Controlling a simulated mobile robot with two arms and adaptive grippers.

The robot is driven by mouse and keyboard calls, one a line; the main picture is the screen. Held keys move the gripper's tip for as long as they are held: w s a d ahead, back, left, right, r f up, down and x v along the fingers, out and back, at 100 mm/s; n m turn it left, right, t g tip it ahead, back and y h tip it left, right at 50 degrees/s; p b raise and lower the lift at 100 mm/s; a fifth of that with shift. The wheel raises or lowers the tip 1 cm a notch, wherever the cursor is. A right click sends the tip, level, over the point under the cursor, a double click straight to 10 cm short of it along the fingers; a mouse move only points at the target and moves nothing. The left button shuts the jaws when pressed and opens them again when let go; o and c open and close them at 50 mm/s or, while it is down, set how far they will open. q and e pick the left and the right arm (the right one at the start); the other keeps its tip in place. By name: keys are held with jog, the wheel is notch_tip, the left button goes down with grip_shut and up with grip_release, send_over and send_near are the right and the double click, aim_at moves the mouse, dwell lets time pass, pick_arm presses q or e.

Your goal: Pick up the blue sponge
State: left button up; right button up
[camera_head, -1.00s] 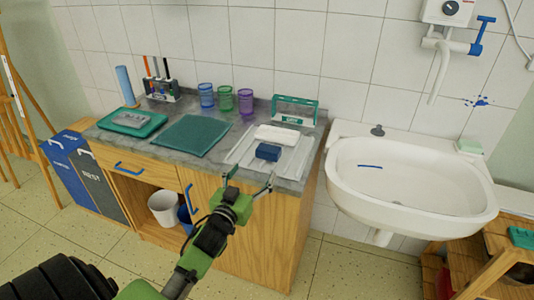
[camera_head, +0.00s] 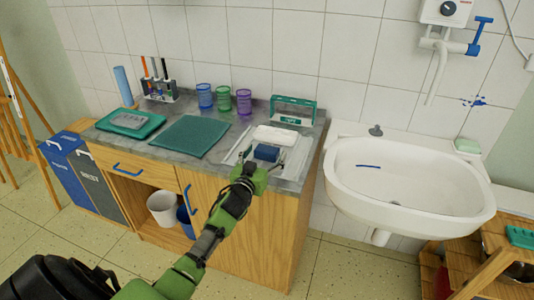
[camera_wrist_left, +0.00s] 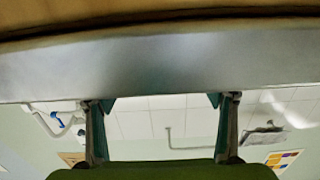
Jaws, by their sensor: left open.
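The blue sponge (camera_head: 267,152) lies on a pale tray (camera_head: 296,166) at the right end of the grey countertop. A white block (camera_head: 276,135) lies just behind it. My left gripper (camera_head: 262,163) is open at the front of the sponge, with one finger toward each side of it. I cannot tell whether the fingers touch it. In the left wrist view, the open gripper (camera_wrist_left: 162,100) shows two separated fingers, and I cannot make out the sponge there. My right gripper is not in view.
A teal mat (camera_head: 190,137) and a teal tray (camera_head: 130,124) lie left on the counter. Cups (camera_head: 223,98) and a small teal-framed rack (camera_head: 293,111) stand behind. A white sink (camera_head: 405,185) is to the right. The wooden cabinet front (camera_head: 250,235) is below.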

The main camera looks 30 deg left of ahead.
pick_arm(q)
jog(key=c, duration=0.9)
jog(key=shift+r, duration=0.1)
